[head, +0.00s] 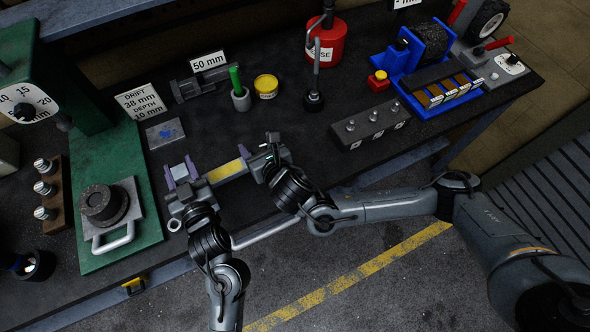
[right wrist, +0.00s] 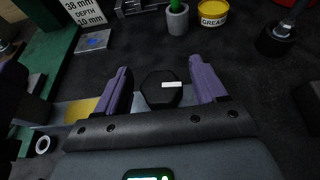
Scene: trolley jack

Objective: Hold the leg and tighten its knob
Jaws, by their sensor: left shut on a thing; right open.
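The leg (head: 226,171) is a grey bar with a yellow band, lying low between my two grippers; its yellow part also shows at the left in the right wrist view (right wrist: 82,108). My left gripper (head: 184,172) is shut on the leg's left end; its fingers partly hide the grip. The knob (right wrist: 161,90) is a black hexagon with a white mark on top. My right gripper (right wrist: 163,85) is open, with one purple finger on each side of the knob. Contact between fingers and knob cannot be told. In the head view, the right gripper (head: 260,160) largely hides the knob.
A green press (head: 120,160) stands at the left. Behind are a small pot with a green handle (head: 240,98), a yellow grease tin (head: 266,86) and a red can (head: 328,45). A dark block with knobs (head: 370,127) lies right. Dark bench surface between is clear.

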